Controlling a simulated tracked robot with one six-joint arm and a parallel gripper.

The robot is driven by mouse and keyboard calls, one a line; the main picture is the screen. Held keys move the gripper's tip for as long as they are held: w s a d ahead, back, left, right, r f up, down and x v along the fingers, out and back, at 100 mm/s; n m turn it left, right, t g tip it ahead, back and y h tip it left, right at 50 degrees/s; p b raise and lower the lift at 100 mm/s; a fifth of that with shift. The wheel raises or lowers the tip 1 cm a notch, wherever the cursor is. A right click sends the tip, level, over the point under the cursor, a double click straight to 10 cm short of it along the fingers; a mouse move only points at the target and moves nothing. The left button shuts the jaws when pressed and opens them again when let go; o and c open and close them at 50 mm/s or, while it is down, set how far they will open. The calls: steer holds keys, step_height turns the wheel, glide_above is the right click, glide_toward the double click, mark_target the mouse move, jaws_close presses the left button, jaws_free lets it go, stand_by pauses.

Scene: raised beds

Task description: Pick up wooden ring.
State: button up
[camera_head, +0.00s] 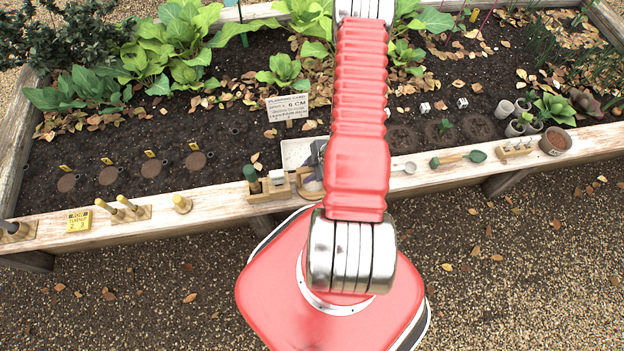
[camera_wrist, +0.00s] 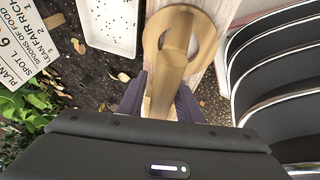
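The wooden ring (camera_wrist: 202,45) shows at the top middle of the wrist view. It is a flat pale loop on the bed's plank. I cannot see clear contact with the wood. In the head view the ring (camera_head: 309,186) is partly hidden by my arm, with my gripper (camera_head: 318,156) just above it.
A white tray (camera_wrist: 109,22) with dark specks lies on the soil beside the plank. A wooden holder (camera_head: 267,192) with a green-topped tool is left of the ring. Several pegs stand further left. A spoon (camera_head: 403,168) and trowel (camera_head: 459,159) lie right.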

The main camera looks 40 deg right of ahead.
jaws_close()
steer(key=shift+r, duration=0.15)
stand_by(0.4)
steer(key=shift+r, duration=4.9)
